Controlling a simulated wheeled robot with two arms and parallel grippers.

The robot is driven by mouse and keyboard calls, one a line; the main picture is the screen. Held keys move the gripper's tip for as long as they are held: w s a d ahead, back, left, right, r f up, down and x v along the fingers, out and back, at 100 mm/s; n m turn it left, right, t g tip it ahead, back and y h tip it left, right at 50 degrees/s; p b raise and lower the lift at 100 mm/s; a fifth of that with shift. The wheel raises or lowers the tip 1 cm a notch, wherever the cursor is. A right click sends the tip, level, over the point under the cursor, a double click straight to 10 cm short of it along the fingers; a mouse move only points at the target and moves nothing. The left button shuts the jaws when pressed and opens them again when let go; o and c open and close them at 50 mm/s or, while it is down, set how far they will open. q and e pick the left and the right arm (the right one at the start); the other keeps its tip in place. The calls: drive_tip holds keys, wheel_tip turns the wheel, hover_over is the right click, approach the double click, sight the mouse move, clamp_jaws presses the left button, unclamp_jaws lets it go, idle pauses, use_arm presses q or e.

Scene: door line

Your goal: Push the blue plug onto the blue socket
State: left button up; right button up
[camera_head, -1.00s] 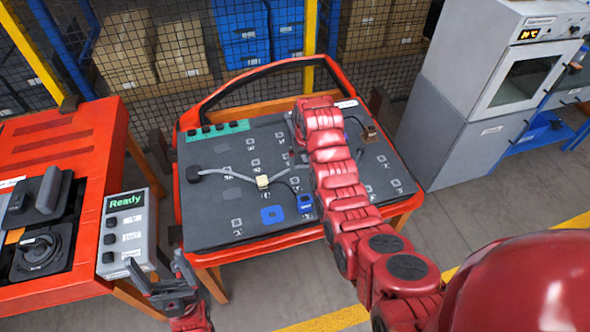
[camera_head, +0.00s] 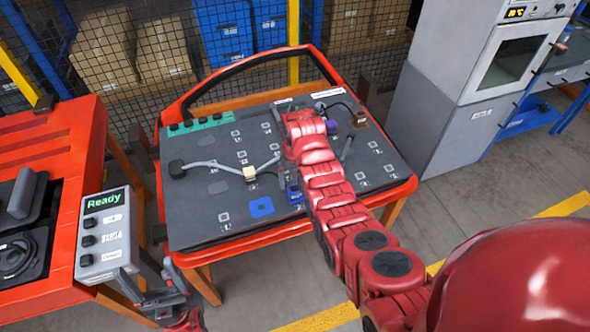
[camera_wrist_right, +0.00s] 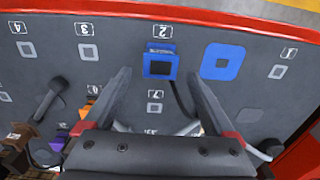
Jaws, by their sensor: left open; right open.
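The blue plug (camera_head: 294,193) is a small blue block with a dark lead, near the front edge of the grey board; my right arm partly covers it in the head view. In the right wrist view the plug (camera_wrist_right: 159,64) appears by the mark 2. The blue socket (camera_head: 261,207) is a flat blue square with a grey centre, left of the plug; in the wrist view the socket (camera_wrist_right: 223,62) is right of it. The plug is apart from the socket. My right gripper (camera_wrist_right: 162,78) is open, with the plug seen between its fingertips. My left gripper (camera_head: 152,284) is open and empty, off the board's front left.
A purple piece and a brown block (camera_head: 360,119) are at the back right. A control box (camera_head: 104,232) reading "Ready" stands left. The board's front left is clear.

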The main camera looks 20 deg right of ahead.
sight(295, 187)
drive_tip(key=shift+s+f+p, duration=0.1)
drive_tip(key=shift+f+p, duration=0.3)
drive_tip(key=shift+f, duration=1.85)
clamp_jaws()
drive_tip(key=shift+r+p, duration=0.3)
drive_tip(key=shift+r, duration=0.15)
drive_tip(key=c, duration=0.6)
unclamp_jaws()
clamp_jaws()
